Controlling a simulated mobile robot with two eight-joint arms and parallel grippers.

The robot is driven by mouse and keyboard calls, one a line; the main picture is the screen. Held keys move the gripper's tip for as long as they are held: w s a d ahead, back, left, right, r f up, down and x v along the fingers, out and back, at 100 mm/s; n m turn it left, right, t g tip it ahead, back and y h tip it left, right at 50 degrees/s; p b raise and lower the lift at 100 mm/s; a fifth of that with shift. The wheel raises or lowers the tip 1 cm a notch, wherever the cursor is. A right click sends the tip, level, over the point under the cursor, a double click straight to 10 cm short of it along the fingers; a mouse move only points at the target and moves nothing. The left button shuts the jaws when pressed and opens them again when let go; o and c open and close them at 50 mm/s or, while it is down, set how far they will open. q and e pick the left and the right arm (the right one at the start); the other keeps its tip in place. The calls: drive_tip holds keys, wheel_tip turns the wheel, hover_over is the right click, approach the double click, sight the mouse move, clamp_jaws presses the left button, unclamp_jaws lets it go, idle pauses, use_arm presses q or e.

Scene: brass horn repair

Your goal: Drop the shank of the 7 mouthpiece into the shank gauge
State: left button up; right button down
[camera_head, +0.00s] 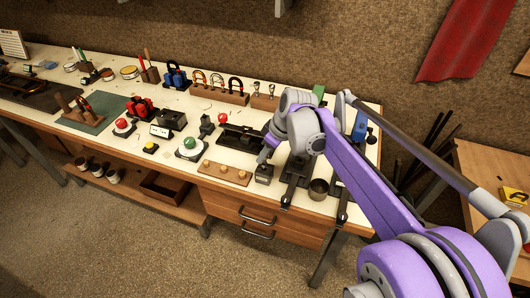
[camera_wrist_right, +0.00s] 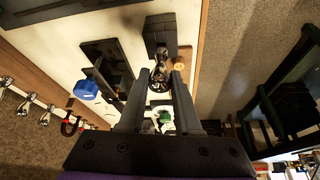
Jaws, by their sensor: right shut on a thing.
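My right gripper (camera_head: 266,154) reaches down over the right part of the bench. In the right wrist view the gripper (camera_wrist_right: 162,82) is shut on a small metal mouthpiece (camera_wrist_right: 160,77), held between its fingertips. Its number cannot be read, and its shank is largely hidden. A small dark block (camera_head: 264,173), apparently the shank gauge, stands at the bench front just below the gripper. What seems to be the same block shows beyond the fingertips in the right wrist view (camera_wrist_right: 158,25). I cannot tell whether mouthpiece and block touch. My left gripper is out of view.
A wooden board with round knobs (camera_head: 227,173) lies left of the block. A dial with a green knob (camera_head: 190,145) and a dark stand (camera_head: 240,138) are nearby. A wooden rack (camera_head: 264,103) holds mouthpieces behind.

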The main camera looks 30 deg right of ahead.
drive_tip(key=c, duration=0.5)
unclamp_jaws()
drive_tip(key=v, duration=1)
drive_tip(key=shift+s+r+p, duration=0.15)
drive_tip(key=shift+r+p, duration=0.2)
drive_tip(key=shift+r, duration=0.05)
drive_tip(key=s+a+f+m, duration=0.2)
drive_tip(key=s+a+f, duration=0.2)
drive_tip(key=s+f, duration=0.1)
drive_tip(key=s+a+f+m+t+h, duration=0.1)
drive_tip(key=s+a+f, duration=0.3)
drive_tip(key=s+f, duration=0.2)
drive_tip(key=s+a+f+m+h, duration=0.1)
drive_tip(key=s+a+f+m, duration=0.1)
drive_tip(key=s+a+f, duration=0.2)
drive_tip(key=shift+s+a+f+m, duration=0.2)
drive_tip(key=shift+s+f+m, duration=0.1)
drive_tip(key=shift+s+f, duration=0.9)
